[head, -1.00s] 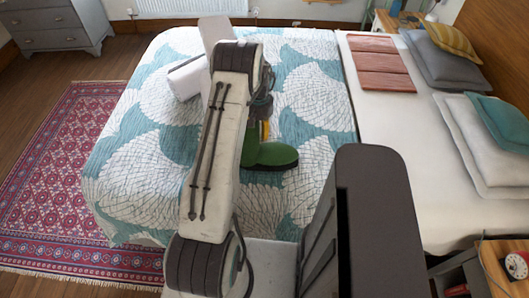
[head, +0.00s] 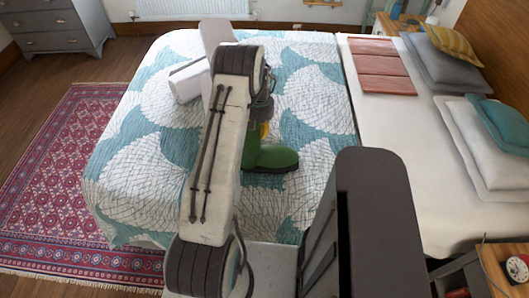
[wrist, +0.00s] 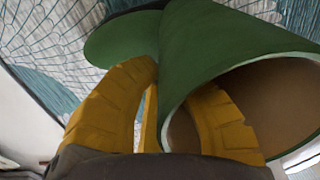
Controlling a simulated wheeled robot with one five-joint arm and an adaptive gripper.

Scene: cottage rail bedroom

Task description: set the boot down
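The boot is green with a dark sole and a tan inside. In the head view the boot (head: 270,158) shows over the patterned bedspread (head: 310,110), its toe pointing right; my arm hides part of its shaft. I cannot tell whether the sole touches the bedspread. In the wrist view the boot (wrist: 215,45) has its open top facing the camera. My gripper (wrist: 160,85) has yellow fingers, one outside the shaft and one inside its opening, shut on the shaft wall. In the head view my gripper (head: 265,130) is mostly hidden behind my arm.
The bedspread is clear around the boot. The bed's right side holds folded red cloth (head: 378,65), grey pillows (head: 440,60) and pale pillows (head: 475,140). A red rug (head: 60,180) lies left of the bed, and a nightstand (head: 495,265) stands at the lower right.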

